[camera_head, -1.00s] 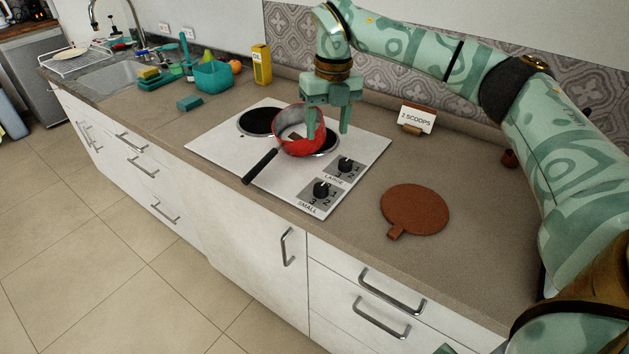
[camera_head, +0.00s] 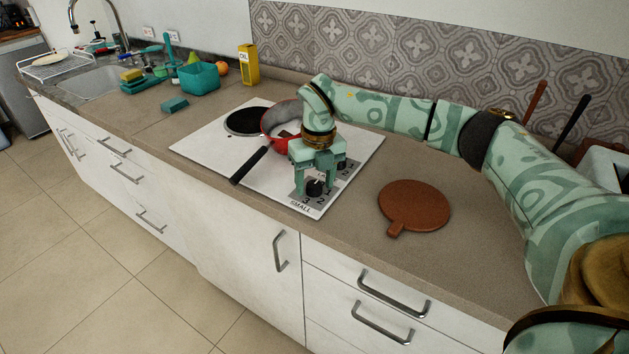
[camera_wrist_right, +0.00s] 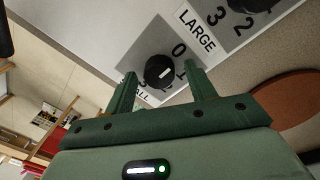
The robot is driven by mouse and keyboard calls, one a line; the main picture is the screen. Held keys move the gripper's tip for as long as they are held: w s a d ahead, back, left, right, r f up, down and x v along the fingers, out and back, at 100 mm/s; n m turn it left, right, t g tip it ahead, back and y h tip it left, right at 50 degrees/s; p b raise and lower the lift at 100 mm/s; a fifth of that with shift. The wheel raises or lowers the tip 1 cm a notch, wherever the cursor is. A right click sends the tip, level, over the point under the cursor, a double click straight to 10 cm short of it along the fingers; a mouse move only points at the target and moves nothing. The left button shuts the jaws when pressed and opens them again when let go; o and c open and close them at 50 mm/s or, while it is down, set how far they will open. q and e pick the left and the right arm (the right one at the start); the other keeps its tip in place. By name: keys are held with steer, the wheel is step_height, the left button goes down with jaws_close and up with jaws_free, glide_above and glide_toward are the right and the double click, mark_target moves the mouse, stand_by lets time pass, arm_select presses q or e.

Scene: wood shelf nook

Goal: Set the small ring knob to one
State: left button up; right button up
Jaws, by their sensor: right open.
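The small ring knob (camera_head: 314,188) is a round black dial on a grey plate marked SMALL at the front right corner of the white hob (camera_head: 215,150). My right gripper (camera_head: 316,184) is above it, pointing down and open, with one finger on each side of the knob. In the right wrist view the knob (camera_wrist_right: 157,68) lies between the two green fingertips (camera_wrist_right: 160,75), with a gap to each. A 0 shows on its plate; other marks are partly hidden by the fingers. The exact pointer setting is hard to tell. My left gripper is out of view.
The large ring knob (camera_wrist_right: 236,3) sits just behind, partly hidden by my gripper in the head view. A red pan (camera_head: 272,125) stands on the hob, its black handle (camera_head: 249,166) toward the front edge. A brown round board (camera_head: 414,206) lies to the right.

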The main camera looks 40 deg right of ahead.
steer(key=c, duration=1)
steer(key=shift+o, duration=0.2)
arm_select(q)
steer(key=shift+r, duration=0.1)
arm_select(e)
steer(key=shift+r+m+p, duration=0.25)
steer(key=shift+m+p, duration=0.35)
steer(key=shift+p, duration=0.3)
steer(key=m+p, duration=0.7)
steer(key=p, duration=0.1)
steer(key=shift+a+r, duration=0.1)
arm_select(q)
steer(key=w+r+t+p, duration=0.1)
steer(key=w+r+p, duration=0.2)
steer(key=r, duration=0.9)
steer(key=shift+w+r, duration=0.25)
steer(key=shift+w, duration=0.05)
arm_select(e)
steer(key=shift+f+m, duration=0.2)
steer(key=shift+m, duration=1.6)
